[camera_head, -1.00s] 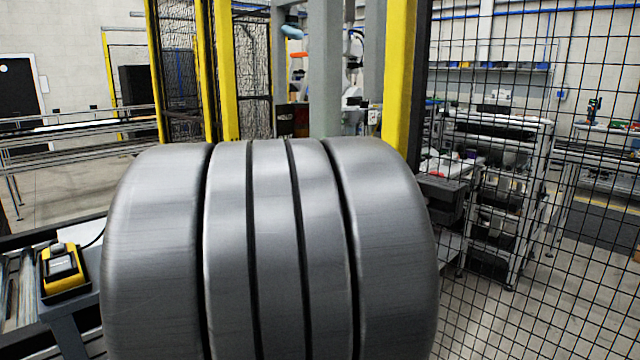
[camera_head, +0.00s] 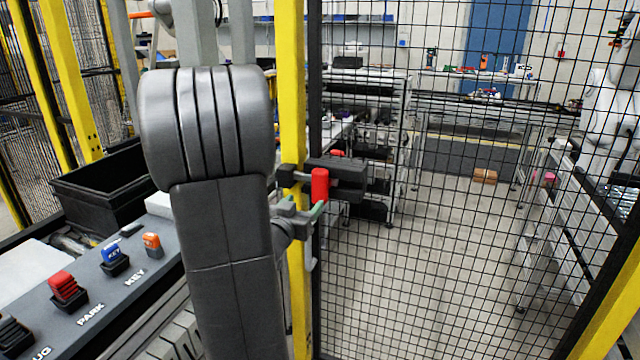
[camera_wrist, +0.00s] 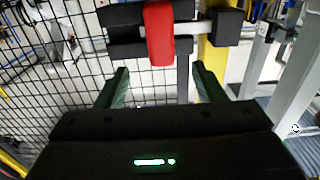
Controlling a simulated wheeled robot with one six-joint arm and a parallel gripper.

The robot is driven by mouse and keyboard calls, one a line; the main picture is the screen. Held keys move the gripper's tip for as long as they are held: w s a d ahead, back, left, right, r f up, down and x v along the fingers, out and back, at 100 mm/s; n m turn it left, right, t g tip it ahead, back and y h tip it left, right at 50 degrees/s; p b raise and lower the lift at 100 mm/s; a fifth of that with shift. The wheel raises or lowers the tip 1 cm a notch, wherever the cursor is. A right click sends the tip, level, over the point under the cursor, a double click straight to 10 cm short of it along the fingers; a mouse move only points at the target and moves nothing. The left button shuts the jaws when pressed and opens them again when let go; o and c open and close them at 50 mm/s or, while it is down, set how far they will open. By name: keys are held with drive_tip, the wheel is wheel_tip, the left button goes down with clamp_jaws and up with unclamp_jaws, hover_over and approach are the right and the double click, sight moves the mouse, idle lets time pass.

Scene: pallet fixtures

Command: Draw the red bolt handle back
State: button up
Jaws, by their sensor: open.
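The red bolt handle (camera_head: 320,186) hangs from a grey bolt on a dark latch housing (camera_head: 345,175), beside the yellow post of the mesh fence. In the wrist view the red handle (camera_wrist: 159,33) is ahead of the fingers, at the top centre, with the bolt's metal rod (camera_wrist: 188,28) running to its right. My gripper (camera_head: 305,204) is just below and left of the handle in the head view. Its green-edged fingers are open in the wrist view (camera_wrist: 160,78), with nothing between them. I see no contact with the handle. My arm hides part of the post.
The black mesh fence (camera_head: 440,230) fills the right, with the yellow post (camera_head: 293,80) at its edge. At left are a black bin (camera_head: 105,195) and a panel (camera_head: 120,270) with red, blue and orange pieces. Shelves and benches stand behind the mesh.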

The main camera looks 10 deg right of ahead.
sight(318, 186)
drive_tip(key=p+x, duration=0.1)
drive_tip(key=x, duration=0.9)
drive_tip(key=shift+w+d+p, duration=0.25)
drive_tip(key=shift+w+p, duration=0.05)
drive_tip(key=shift+w, duration=0.05)
clamp_jaws()
drive_tip(key=s+d+b, duration=0.2)
drive_tip(key=d, duration=0.1)
drive_tip(key=shift+s+d+f, duration=0.1)
drive_tip(key=shift+s+d, duration=0.1)
drive_tip(key=shift+d, duration=0.05)
drive_tip(key=shift+s+d+b, duration=0.2)
drive_tip(key=shift+d+b, duration=0.1)
drive_tip(key=shift+b, duration=0.05)
drive_tip(key=shift+a, duration=0.1)
